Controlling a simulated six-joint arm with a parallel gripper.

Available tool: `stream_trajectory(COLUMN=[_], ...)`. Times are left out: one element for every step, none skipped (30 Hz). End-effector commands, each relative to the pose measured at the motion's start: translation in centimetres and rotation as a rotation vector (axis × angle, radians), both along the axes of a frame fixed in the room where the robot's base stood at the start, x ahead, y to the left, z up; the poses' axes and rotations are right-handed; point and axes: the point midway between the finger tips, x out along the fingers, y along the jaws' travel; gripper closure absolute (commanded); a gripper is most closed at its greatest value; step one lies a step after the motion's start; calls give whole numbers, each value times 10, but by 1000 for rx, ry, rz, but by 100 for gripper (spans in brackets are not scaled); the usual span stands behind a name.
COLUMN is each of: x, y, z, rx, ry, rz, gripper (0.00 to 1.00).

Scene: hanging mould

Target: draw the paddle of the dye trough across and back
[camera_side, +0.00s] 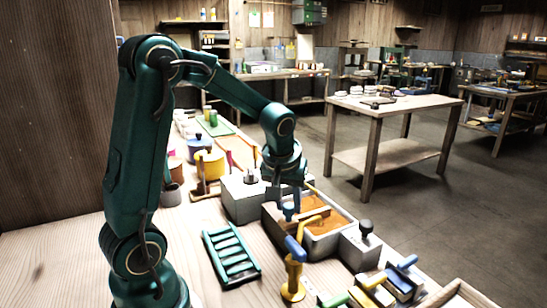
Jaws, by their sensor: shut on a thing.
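The dye trough (331,245) is a pale grey box with orange dye inside, standing on the bench right of my arm. A tan wooden paddle (308,217) lies across it, with a blue grip at its left end. My gripper (288,203) reaches down over the trough's left side and is shut on the paddle at the blue grip. The fingertips are small and dark here, so the exact contact is hard to see.
A yellow stand with a blue handle (294,271) is close in front of the trough. A green slatted rack (231,255) lies to the left. A grey block with a black knob (360,245) adjoins on the right.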

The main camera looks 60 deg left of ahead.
Motion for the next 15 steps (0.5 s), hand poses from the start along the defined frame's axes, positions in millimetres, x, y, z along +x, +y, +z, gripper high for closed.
stream_trajectory(x=[0,0,0,0,0,0,0,0,0,0,0,0,0,0,0], y=[0,0,0,0,0,0,0,0,0,0,0,1,3,6,11], z=[1,1,1,1,1,1,1,1,1,1,1,1,1,1,1], rx=[1,1,1,1,1,0,0,0,0,0,0,0,1,1,0], ry=[-1,-1,-1,-1,-1,-1,-1,-1,-1,-1,-1,-1,-1,-1,0], rz=[0,0,0,0,0,1,1,1,1,1,1,2,2,3,6], gripper=[100,100,100,100,100,100,100,100,100,100,100,100,100,100,100])
